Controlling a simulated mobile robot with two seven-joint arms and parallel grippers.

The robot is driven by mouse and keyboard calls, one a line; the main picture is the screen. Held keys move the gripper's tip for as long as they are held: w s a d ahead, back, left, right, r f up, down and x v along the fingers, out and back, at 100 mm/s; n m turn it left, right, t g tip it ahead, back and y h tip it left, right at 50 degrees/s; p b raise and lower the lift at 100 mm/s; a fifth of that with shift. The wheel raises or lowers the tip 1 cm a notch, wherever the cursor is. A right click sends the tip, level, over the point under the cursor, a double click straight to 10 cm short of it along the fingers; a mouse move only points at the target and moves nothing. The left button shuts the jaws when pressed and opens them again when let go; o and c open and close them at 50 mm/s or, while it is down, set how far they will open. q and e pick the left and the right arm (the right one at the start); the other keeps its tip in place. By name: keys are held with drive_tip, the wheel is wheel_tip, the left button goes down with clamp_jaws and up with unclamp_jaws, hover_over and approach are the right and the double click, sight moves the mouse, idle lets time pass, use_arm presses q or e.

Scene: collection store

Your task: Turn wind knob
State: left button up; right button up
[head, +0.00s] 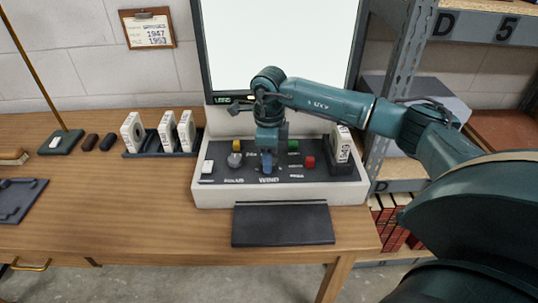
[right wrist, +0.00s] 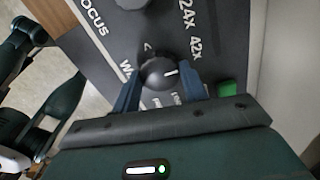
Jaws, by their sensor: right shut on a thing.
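The wind knob (right wrist: 158,74) is dark and round, with a white mark that points right in the right wrist view. It sits on the dark control panel (head: 222,174) of the white reader base, above the "WIND" label in the head view, where my gripper mostly hides it. My right gripper (head: 267,168) reaches down to the panel from above. In the right wrist view my right gripper (right wrist: 160,90) has one blue finger on each side of the knob and is shut on it.
A grey focus knob (head: 234,160), a yellow button (head: 237,145), a green button (head: 293,146) and a red button (head: 310,161) sit close around. A white boxed reel (head: 342,145) stands right of the panel. A dark plate (head: 283,224) lies in front.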

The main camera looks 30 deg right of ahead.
drive_tip(key=o, duration=1)
wheel_tip(320, 180, up, 13)
drive_tip(key=shift+r, duration=0.15)
